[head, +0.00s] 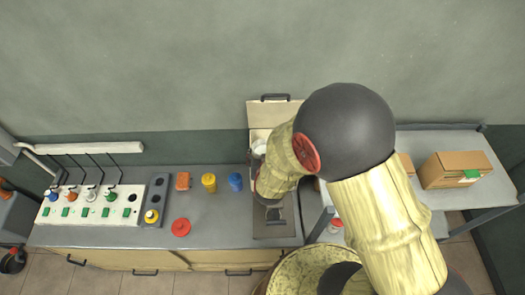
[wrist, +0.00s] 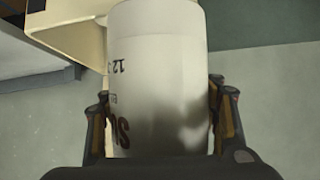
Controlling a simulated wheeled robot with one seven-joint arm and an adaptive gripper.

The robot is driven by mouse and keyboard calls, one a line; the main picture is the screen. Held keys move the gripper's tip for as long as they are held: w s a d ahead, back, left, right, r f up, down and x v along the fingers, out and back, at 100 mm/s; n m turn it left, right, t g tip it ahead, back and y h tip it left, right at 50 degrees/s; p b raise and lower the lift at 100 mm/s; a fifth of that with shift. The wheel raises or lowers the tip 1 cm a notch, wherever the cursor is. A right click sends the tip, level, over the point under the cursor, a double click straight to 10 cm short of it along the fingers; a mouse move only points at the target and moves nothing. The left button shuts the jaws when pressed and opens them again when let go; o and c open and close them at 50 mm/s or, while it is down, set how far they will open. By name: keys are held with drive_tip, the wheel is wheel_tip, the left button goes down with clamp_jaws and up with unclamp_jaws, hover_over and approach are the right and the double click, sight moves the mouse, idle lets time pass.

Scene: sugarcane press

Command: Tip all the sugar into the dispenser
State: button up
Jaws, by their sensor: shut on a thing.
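My gripper (wrist: 163,112) is shut around a white cylindrical container (wrist: 160,65) with dark printed letters starting "SU" and the number 12, likely the sugar. One finger is on each side of it. Its lower part is hidden by the gripper, and the wall fills the background. In the head view my arm hides most of the gripper. A small white round shape (head: 259,147) shows beside the arm; I cannot tell whether it is the container. Behind it a beige box with a raised lid (head: 275,112) and dark handle stands on the counter, possibly the dispenser.
The grey counter (head: 120,235) holds a white panel (head: 95,205) with several coloured bottles, plus red, yellow and blue items (head: 209,182) and a red lid (head: 181,227). A cardboard box (head: 455,168) sits on the right shelf. A round drum (head: 290,270) stands in front.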

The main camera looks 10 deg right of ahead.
drive_tip(key=shift+w+d+m+g+y+p, duration=0.3)
drive_tip(key=shift+g+y+p, duration=0.2)
drive_tip(key=shift+g+p, duration=0.45)
drive_tip(key=shift+w+d+f+g+y, duration=0.1)
drive_tip(key=shift+w+f+g+y, duration=0.15)
drive_tip(key=shift+g, duration=0.2)
drive_tip(key=shift+s, duration=0.1)
drive_tip(key=shift+s+a+f+g+y+b, duration=0.15)
drive_tip(key=shift+a+f+g+y+b, duration=0.25)
drive_tip(key=shift+b, duration=0.85)
drive_tip(key=shift+s+d+r+g+b, duration=0.15)
drive_tip(key=shift+g+b, duration=0.15)
drive_tip(key=shift+b, duration=0.55)
drive_tip(key=shift+f+m+b, duration=0.2)
drive_tip(key=shift+m+b, duration=0.1)
drive_tip(key=shift+b, duration=2.4)
drive_tip(key=shift+s+g+y+b, duration=0.1)
drive_tip(key=shift+g+y+b, duration=0.2)
drive_tip(key=shift+b, duration=1.2)
drive_tip(key=shift+f+b, duration=0.1)
drive_tip(key=shift+b, duration=0.4)
